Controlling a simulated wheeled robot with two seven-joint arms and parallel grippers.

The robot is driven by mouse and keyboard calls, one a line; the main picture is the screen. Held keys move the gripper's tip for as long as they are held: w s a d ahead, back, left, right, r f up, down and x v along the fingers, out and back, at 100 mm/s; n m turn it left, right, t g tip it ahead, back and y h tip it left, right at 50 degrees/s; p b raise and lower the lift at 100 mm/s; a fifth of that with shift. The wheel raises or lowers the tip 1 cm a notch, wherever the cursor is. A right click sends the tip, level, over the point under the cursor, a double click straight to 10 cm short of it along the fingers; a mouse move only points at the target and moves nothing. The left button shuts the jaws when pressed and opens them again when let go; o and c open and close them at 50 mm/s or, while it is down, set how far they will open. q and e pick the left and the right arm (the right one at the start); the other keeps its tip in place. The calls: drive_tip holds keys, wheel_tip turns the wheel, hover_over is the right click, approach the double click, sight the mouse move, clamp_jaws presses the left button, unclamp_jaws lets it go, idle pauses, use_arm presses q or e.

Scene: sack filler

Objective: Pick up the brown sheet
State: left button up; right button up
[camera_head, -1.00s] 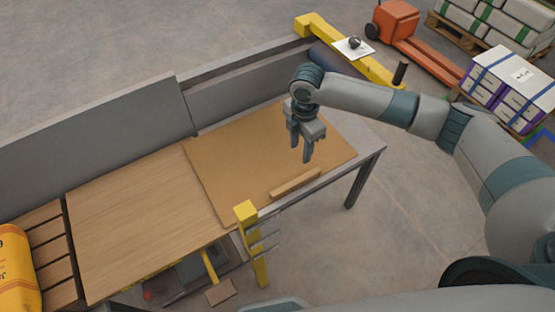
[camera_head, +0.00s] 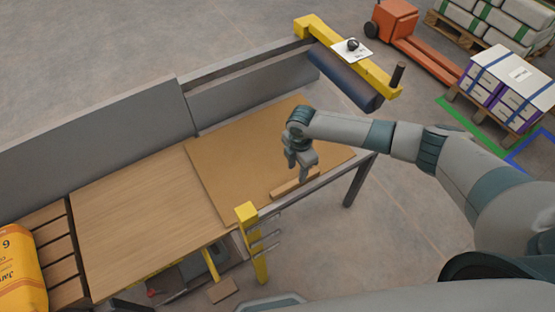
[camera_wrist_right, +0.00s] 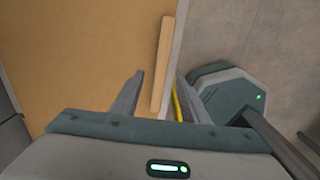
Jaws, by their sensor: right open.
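The brown sheet (camera_head: 225,150) lies flat on the right part of the workbench. It also fills the left of the right wrist view (camera_wrist_right: 80,60). A light wooden strip (camera_head: 286,188) lies along the sheet's front edge; the right wrist view also shows the strip (camera_wrist_right: 163,55). My right gripper (camera_head: 298,172) points down over the front part of the sheet, close to the strip. In the right wrist view its fingers (camera_wrist_right: 161,88) are spread apart, with the strip showing between them and nothing held. Whether the fingertips touch anything is unclear. My left gripper is not in view.
A yellow post (camera_head: 252,240) with metal prongs stands at the bench's front. A dark roll (camera_head: 345,78) and yellow beam (camera_head: 375,70) are at the far right end. A grey back wall (camera_head: 100,145) runs behind. A yellow sack (camera_head: 20,272) lies at left.

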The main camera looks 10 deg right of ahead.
sight(295, 181)
drive_tip(key=shift+f, duration=0.4)
drive_tip(key=shift+s+f+p, duration=0.15)
drive_tip(key=shift+f+p, duration=0.3)
drive_tip(key=shift+f, duration=0.1)
wheel_tip(295, 181, down, 3)
drive_tip(key=shift+a+r+p, duration=0.1)
drive_tip(key=shift+a+p, duration=0.05)
drive_tip(key=shift+p, duration=0.3)
drive_tip(key=shift+f, duration=0.65)
clamp_jaws()
idle(0.6)
